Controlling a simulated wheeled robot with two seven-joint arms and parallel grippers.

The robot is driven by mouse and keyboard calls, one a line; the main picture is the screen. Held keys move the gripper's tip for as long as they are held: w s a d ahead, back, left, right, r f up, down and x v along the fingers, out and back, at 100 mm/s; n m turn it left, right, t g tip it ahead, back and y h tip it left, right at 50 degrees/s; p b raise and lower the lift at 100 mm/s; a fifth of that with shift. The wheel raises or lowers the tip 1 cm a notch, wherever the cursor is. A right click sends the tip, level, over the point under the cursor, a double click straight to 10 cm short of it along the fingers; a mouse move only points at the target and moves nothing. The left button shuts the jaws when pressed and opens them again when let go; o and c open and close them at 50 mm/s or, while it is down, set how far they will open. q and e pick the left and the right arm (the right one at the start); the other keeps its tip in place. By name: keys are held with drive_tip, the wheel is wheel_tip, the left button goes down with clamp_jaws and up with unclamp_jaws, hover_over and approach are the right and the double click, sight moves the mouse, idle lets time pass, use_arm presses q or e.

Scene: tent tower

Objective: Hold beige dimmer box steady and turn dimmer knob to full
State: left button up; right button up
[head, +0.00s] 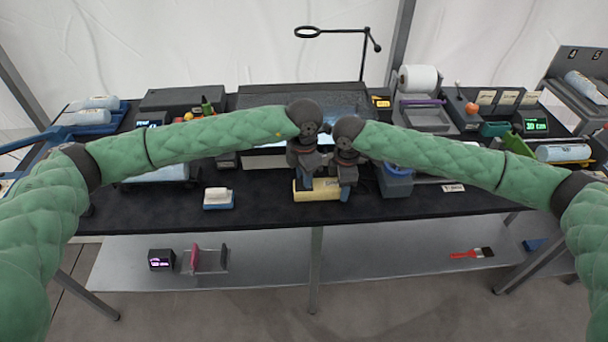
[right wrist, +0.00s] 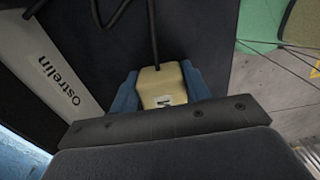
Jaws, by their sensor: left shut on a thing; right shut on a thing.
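The beige dimmer box (head: 326,195) lies on the dark table top near its front edge, in the middle of the head view. My right gripper (head: 346,190) comes down at the box's right end. In the right wrist view the beige box (right wrist: 161,86), with a small label and a dark cable, sits between the blue fingers of my right gripper (right wrist: 158,90), which is shut on it. My left gripper (head: 306,186) is shut at the top of the box's left part. The dimmer knob is hidden beneath its fingers, so its setting cannot be told.
A small blue-and-white block (head: 218,198) lies left of the box. A dark container with a blue ring (head: 396,176) stands close on the right. The front strip of table is mostly clear.

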use_arm(q)
drive_tip(key=shift+m, duration=0.6)
drive_tip(key=o, duration=1)
wheel_tip(320, 180, up, 12)
idle(0.4)
